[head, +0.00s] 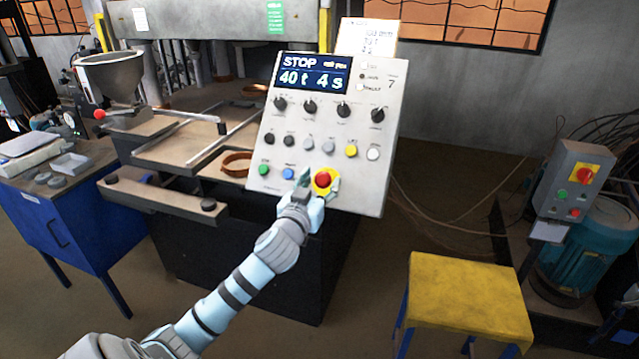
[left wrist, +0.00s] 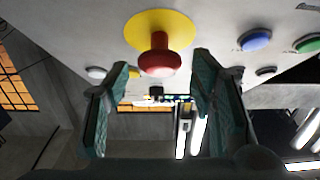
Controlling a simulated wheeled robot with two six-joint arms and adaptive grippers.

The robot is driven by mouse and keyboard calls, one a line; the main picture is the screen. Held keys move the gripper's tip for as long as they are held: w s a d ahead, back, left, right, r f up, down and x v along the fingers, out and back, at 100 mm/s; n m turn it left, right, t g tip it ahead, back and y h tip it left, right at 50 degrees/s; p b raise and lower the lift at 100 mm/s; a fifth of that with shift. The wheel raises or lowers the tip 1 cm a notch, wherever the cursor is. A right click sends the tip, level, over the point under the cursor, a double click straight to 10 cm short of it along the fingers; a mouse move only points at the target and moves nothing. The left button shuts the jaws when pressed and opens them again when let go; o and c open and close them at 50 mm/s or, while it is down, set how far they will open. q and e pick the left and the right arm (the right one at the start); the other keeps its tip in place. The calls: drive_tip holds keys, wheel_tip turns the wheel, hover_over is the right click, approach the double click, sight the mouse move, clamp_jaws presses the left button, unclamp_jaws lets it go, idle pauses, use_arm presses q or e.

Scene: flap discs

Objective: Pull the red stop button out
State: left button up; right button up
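The red stop button (head: 323,180) sits on a yellow round plate at the lower right of the grey control panel (head: 345,140). In the left wrist view the red button (left wrist: 158,62) stands out from its yellow plate (left wrist: 150,30) on a short red stem. My left gripper (head: 318,186) is at the panel's lower edge, by the button. In the left wrist view its two fingers (left wrist: 160,75) are spread wide, one on each side of the button, with gaps between them and it. My right gripper is not in view.
A blue button (head: 288,173) and a green button (head: 264,170) are left of the stop button. The panel display (head: 312,73) reads STOP. A yellow stool (head: 468,300) stands at the lower right. A second control box (head: 570,180) also bears a red button.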

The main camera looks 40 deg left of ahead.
use_arm(q)
drive_tip(key=shift+s, duration=0.15)
drive_tip(key=v, duration=1.2)
